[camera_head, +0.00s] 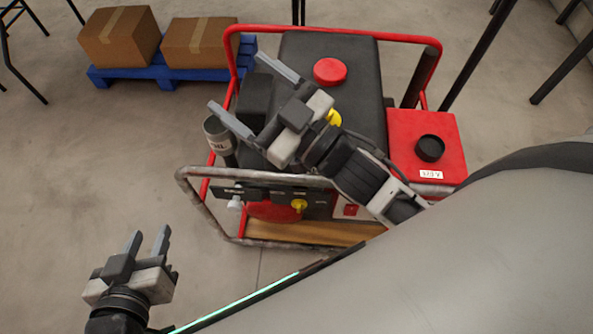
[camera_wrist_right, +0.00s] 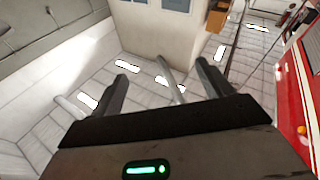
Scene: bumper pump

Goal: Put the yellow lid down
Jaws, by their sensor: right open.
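A yellow round piece (camera_head: 334,118), which looks like the lid, shows on the black top of the pump machine (camera_head: 340,60), partly hidden behind my right wrist. My right gripper (camera_head: 236,82) is open and points up and left over the machine's left side. Its fingers show apart in the right wrist view (camera_wrist_right: 160,85), with no yellow lid between them. My left gripper (camera_head: 150,235) is low at the left, with its fingers apart and nothing between them, clear of the machine.
A red cap (camera_head: 330,71) sits on the machine's top. A red tank (camera_head: 405,130) with a black cap (camera_head: 430,148) stands at its right. A red and grey tube frame (camera_head: 330,31) surrounds the machine. A yellow knob (camera_head: 299,205) is on its front. Cardboard boxes (camera_head: 119,37) rest on a blue pallet (camera_head: 170,76).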

